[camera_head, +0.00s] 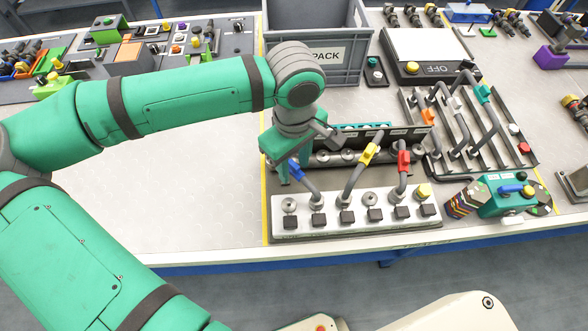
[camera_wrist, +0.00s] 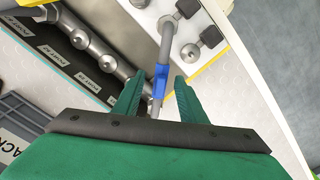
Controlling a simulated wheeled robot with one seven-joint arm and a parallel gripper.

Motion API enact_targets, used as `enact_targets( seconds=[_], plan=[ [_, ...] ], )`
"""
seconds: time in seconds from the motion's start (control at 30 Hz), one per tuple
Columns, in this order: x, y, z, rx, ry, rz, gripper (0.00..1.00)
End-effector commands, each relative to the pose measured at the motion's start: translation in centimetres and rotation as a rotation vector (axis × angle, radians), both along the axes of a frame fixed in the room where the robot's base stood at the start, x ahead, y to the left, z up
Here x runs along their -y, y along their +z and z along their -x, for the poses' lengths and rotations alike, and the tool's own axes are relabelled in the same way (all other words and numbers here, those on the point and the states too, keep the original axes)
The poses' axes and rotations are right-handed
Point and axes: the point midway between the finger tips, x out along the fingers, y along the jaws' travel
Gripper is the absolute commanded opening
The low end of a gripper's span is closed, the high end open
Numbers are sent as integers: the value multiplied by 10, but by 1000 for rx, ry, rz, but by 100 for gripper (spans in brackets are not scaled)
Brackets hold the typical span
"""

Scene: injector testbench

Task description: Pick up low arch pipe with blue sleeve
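The low arch pipe with the blue sleeve (camera_head: 296,171) stands at the left end of the test bench, joining the rear rail to the front block. In the wrist view its blue sleeve (camera_wrist: 161,82) shows between my fingers, with the grey pipe running up to a metal fitting. My gripper (camera_head: 286,174) is over this pipe; in the wrist view its two green fingers (camera_wrist: 159,77) are spread, one on each side, with visible gaps to the sleeve. The pipe's rear end is partly hidden by my gripper.
Pipes with a yellow sleeve (camera_head: 368,154) and a red sleeve (camera_head: 403,161) stand to the right on the same bench. A rack (camera_head: 500,150) with more pipes is farther right. A grey PACK crate (camera_head: 345,62) stands behind. The table left of the bench is clear.

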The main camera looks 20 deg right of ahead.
Motion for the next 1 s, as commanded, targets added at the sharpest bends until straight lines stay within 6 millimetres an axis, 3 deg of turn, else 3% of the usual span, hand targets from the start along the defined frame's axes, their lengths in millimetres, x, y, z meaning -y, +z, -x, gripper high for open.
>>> enact_targets(
  seconds=[0.13,0.3,0.77,1.0],
  plan=[
    [0,0,0,0,1,0,38],
    [0,0,0,0,1,0,0],
    [0,6,-1,2,0,-1,0],
    [0,34,0,3,-2,1,0]
  ],
)
